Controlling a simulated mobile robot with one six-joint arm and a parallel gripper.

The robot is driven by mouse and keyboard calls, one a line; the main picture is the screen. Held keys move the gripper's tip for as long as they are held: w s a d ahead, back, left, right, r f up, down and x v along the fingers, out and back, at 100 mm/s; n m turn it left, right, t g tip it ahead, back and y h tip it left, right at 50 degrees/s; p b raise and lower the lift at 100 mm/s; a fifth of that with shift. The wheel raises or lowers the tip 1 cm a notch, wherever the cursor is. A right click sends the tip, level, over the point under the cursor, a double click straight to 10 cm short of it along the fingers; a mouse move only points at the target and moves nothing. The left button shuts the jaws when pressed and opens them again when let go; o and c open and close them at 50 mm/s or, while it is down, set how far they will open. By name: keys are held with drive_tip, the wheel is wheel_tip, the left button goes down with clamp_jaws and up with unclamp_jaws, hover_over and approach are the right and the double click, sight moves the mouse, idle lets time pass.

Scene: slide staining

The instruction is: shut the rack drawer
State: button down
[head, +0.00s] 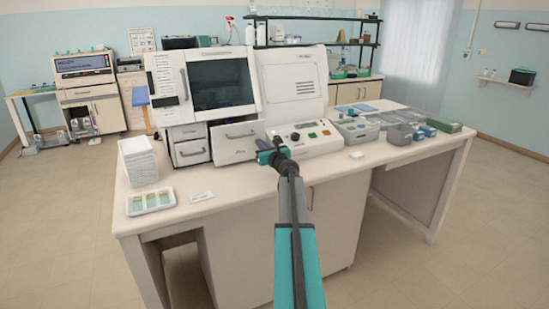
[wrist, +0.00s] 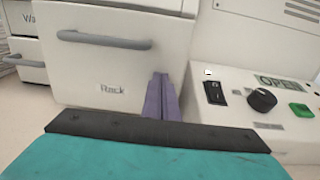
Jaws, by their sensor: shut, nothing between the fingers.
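The rack drawer (head: 238,150) is the white front low on the big staining machine, with a grey bar handle. It stands out forward of the drawer to its left, so it is part open. In the wrist view the drawer front (wrist: 112,72) reads "Rack", with its handle (wrist: 104,40) above the label. My gripper (head: 268,150) is at the drawer's right side. Its purple fingers (wrist: 160,97) are shut and empty, overlapping the front's lower right edge in the wrist view. I cannot tell whether they touch it.
A control panel (head: 304,137) with a dark knob (wrist: 262,99) and a green button lies just right of the fingers. Another drawer (head: 191,152) is to the left. A white stack (head: 138,160) and a slide tray (head: 151,202) stand on the left counter. The front counter is mostly clear.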

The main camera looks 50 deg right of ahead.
sight(255, 137)
drive_tip(key=x, duration=0.6)
drive_tip(key=shift+w+d, duration=0.15)
drive_tip(key=shift+w, duration=0.15)
drive_tip(key=shift+w+r, duration=0.15)
drive_tip(key=shift+r, duration=0.05)
drive_tip(key=shift+r, duration=0.25)
drive_tip(key=shift+f, duration=0.15)
drive_tip(key=v, duration=0.6)
drive_tip(key=shift+f, duration=0.3)
drive_tip(key=shift+b+v, duration=0.7)
drive_tip(key=shift+v, duration=3.5)
drive_tip(key=shift+d, duration=0.1)
